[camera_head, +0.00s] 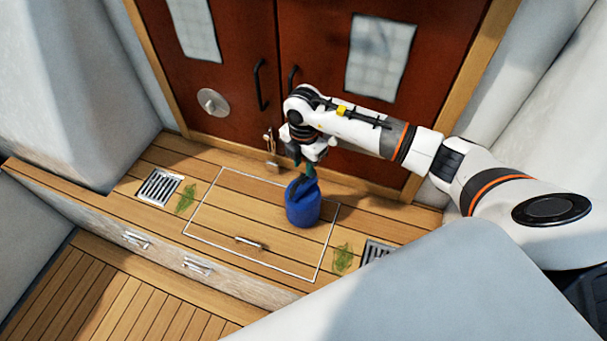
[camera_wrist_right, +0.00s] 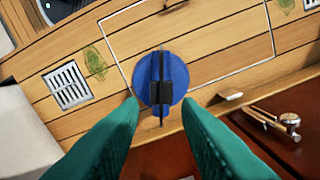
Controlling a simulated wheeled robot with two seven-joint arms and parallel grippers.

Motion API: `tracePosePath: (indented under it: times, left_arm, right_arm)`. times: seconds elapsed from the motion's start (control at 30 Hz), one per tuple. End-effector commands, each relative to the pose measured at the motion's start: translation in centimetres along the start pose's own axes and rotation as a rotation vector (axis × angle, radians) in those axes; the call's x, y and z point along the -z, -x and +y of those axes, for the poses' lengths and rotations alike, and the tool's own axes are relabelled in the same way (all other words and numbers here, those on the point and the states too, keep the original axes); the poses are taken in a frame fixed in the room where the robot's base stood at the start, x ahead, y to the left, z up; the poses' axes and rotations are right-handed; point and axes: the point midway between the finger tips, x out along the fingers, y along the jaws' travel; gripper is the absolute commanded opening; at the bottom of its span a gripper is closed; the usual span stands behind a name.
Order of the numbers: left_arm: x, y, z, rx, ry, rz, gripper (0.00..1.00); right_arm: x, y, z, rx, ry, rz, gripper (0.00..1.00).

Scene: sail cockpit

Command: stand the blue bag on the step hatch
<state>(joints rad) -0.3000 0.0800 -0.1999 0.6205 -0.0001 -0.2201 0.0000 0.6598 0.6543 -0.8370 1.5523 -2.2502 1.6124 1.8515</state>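The blue bag (camera_head: 303,207) is upright, with its base seeming to rest inside the white outline of the step hatch (camera_head: 235,205), toward the hatch's right side. In the right wrist view I look down on the bag (camera_wrist_right: 176,76), with its dark strap and black grip across the top; it covers one corner of the hatch outline (camera_wrist_right: 225,45). My right gripper (camera_head: 309,165) is just above the bag. Its green fingers (camera_wrist_right: 160,112) are spread, one each side of the strap, with gaps showing. Whether the bag's whole base touches the hatch is hidden. My left gripper is out of view.
Brown doors (camera_head: 235,60) with black handles stand behind the step. A metal latch (camera_head: 271,150) is near the bag. Drain grates (camera_head: 160,187) and green net-like patches (camera_head: 186,197) flank the hatch. A pull handle (camera_head: 249,242) lies on it; its left part is clear.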

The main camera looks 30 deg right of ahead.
Motion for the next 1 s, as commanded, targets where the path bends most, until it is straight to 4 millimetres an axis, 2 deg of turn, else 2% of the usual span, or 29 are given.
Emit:
tracePosePath:
  times: [0.13,0.33,1.0]
  left_arm:
    - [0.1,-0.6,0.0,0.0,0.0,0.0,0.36]
    - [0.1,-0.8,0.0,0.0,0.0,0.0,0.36]
    - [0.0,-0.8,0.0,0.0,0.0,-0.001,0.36]
  right_arm:
    - [0.1,2.8,-0.1,0.003,0.001,0.001,0.3]
    - [0.0,4.7,0.0,0.001,-0.001,0.0,0.3]
    - [0.0,5.0,0.0,-0.001,-0.001,0.0,0.3]
